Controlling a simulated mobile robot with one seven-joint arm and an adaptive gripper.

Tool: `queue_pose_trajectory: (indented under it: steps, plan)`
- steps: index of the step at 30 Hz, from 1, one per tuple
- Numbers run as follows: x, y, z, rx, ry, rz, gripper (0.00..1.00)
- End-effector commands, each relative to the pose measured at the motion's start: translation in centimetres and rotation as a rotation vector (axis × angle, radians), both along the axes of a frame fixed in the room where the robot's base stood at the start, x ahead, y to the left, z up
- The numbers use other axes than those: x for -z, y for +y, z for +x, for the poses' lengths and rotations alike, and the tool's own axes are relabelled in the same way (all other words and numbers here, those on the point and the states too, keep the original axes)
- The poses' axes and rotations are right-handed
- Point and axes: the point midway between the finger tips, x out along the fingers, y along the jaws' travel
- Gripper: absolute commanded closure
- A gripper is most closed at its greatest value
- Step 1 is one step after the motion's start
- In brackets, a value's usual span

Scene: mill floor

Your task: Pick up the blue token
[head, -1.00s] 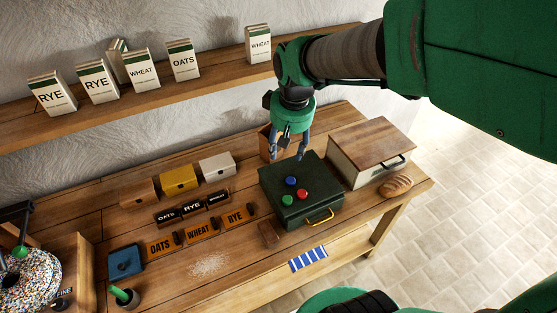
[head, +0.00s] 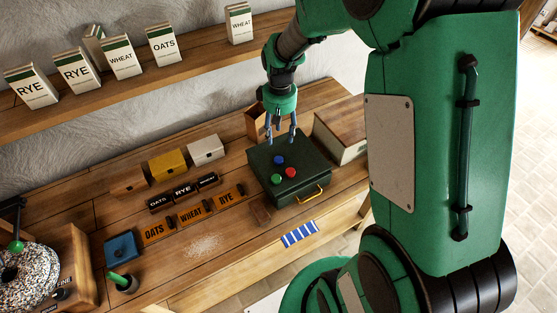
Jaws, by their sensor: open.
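The blue token (head: 279,160) lies on the lid of a dark green box (head: 305,170), behind a green token (head: 276,179) and a red token (head: 291,173). My gripper (head: 281,138) points down above the back part of the box, with its two fingers apart and nothing between them. In the picture the fingertips are just above the blue token. I cannot tell the exact height gap.
A wooden-topped bin (head: 342,132) stands right of the box, partly behind my arm. Yellow (head: 167,165) and white (head: 206,149) boxes and labelled blocks (head: 191,215) stand to the left. A shelf (head: 130,78) with flour packets runs along the wall behind.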

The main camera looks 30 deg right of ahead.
Motion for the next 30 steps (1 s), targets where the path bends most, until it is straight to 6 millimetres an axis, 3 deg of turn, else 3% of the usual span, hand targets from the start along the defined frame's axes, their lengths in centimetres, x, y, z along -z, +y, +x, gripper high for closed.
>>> queue_pose_trajectory:
  steps: [8, 21, 30]
  plan:
    - [1.0, 0.0, -0.1, 0.000, 0.002, 0.001, 0.49]
    - [7.1, 0.0, -0.1, 0.000, 0.002, 0.001, 0.49]
    - [8.6, 0.0, 0.0, 0.000, 0.000, 0.000, 0.49]
